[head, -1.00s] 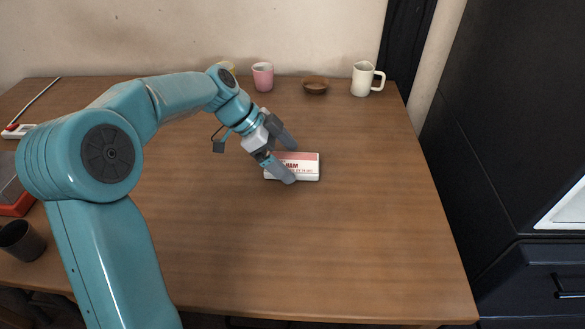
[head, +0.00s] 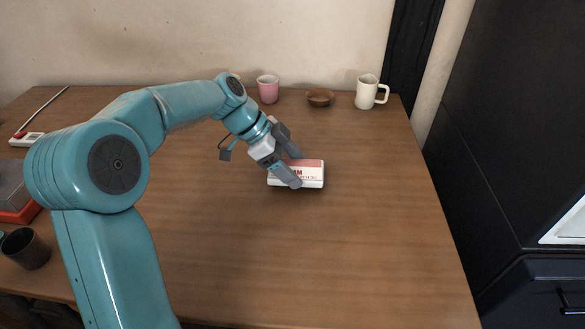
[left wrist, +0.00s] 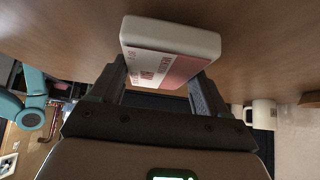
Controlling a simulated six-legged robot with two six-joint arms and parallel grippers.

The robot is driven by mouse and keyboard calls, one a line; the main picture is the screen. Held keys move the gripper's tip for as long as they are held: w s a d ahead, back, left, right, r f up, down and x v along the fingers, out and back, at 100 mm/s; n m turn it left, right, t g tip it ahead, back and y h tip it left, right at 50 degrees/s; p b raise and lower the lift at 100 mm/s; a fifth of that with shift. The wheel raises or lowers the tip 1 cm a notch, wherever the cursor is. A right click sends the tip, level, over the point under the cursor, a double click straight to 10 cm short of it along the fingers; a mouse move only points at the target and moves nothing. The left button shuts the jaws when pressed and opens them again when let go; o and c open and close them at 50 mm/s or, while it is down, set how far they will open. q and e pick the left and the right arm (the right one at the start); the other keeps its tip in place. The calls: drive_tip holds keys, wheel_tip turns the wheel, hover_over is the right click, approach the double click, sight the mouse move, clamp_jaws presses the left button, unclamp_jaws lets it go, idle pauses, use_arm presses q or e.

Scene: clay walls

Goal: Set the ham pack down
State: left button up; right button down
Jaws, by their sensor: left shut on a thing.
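The ham pack (head: 311,175) is a white box with a pinkish-red band and lettering, at the middle of the wooden table (head: 330,240). My left gripper (head: 294,168) is shut on it, one finger along each side. In the left wrist view the ham pack (left wrist: 170,50) sits between the two fingers (left wrist: 160,88), very near the table surface. I cannot tell for sure whether it touches the table. My right gripper is in neither view.
A pink cup (head: 268,89), a brown bowl (head: 320,97) and a white mug (head: 369,92) stand along the back edge. A dark cup (head: 25,249) and a red-based container (head: 14,196) are at the left. The table's front and right are clear.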

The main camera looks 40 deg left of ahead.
sight(292, 169)
use_arm(q)
wheel_tip(292, 169, up, 18)
drive_tip(key=p, duration=0.6)
drive_tip(key=shift+r, duration=0.2)
